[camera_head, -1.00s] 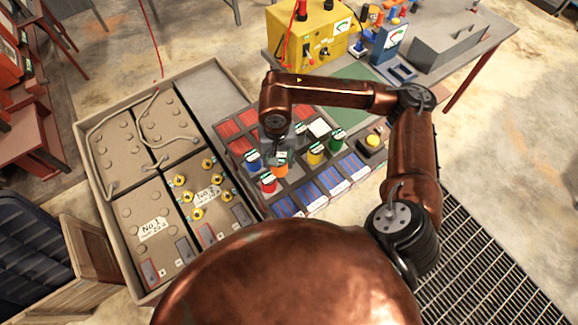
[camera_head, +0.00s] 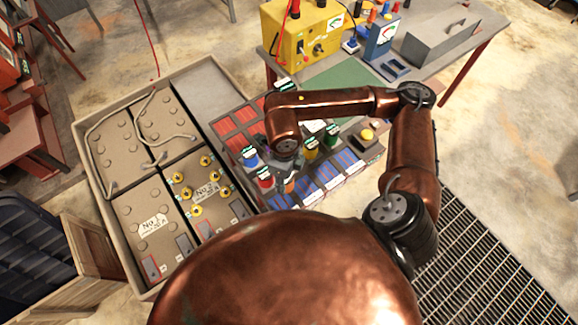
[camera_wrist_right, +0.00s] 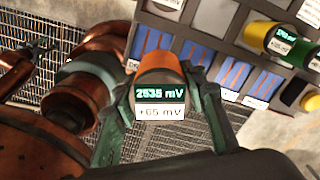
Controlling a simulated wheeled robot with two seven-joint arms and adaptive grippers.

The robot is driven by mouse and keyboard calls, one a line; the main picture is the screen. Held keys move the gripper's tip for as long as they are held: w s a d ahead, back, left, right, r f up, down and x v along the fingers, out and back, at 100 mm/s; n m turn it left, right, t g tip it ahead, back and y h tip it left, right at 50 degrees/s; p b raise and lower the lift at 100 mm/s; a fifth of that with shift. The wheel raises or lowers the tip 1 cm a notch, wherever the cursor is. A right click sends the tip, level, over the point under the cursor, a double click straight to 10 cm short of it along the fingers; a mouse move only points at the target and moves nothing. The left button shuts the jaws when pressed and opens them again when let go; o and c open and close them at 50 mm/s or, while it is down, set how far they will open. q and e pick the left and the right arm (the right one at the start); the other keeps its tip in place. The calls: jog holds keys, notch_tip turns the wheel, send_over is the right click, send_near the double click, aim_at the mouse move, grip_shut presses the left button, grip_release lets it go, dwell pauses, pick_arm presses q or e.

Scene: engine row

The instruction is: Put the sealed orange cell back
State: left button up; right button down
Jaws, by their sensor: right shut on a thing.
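My right gripper (camera_head: 287,172) is shut on the orange cell (camera_wrist_right: 162,68), with a finger on each side of it. The cell's end faces the wrist camera, with a green display reading 2535 mV and a white label reading +65 mV. In the head view only a little of the orange cell (camera_head: 289,187) shows below my wrist, over the front part of the rack. In the wrist view the rack's blue-lined slots (camera_wrist_right: 195,52) lie behind it. I cannot tell how high the cell is above the rack. My left gripper is not in view.
Red (camera_head: 265,179), blue (camera_head: 250,159), yellow (camera_head: 311,149) and green (camera_head: 332,135) cells stand close by in the rack. A yellow button (camera_head: 367,135) is at right. A wide tray (camera_head: 82,150) holds brown battery blocks at left. A yellow instrument box (camera_head: 300,40) stands behind.

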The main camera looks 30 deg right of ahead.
jog(key=m, duration=0.1)
jog(key=s+m, duration=0.1)
jog(key=m, duration=0.1)
jog(key=shift+r, duration=0.1)
jog(key=shift+w+m, duration=0.15)
jog(key=shift+m, duration=0.15)
jog(key=w+d+f, duration=0.2)
jog(key=w+f, duration=0.1)
jog(key=w+d+f+p, duration=0.1)
jog(key=w+d+f, duration=0.2)
jog(key=w, duration=0.1)
jog(key=w+d+f+p, duration=0.1)
jog(key=w+d+f, duration=0.1)
jog(key=w+f, duration=0.1)
jog(key=shift+w+d+f, duration=0.1)
jog(key=shift+w+d, duration=0.05)
jog(key=shift+w, duration=0.25)
jog(key=shift+w+d+f, duration=0.15)
jog(key=shift+w+f, duration=0.1)
jog(key=shift+f, duration=0.1)
notch_tip(320, 180, down, 3)
jog(key=shift+p, duration=0.5)
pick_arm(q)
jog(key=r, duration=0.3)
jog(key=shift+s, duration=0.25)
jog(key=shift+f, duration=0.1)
pick_arm(e)
jog(key=shift+f, duration=0.2)
jog(key=c, duration=1.2)
grip_release()
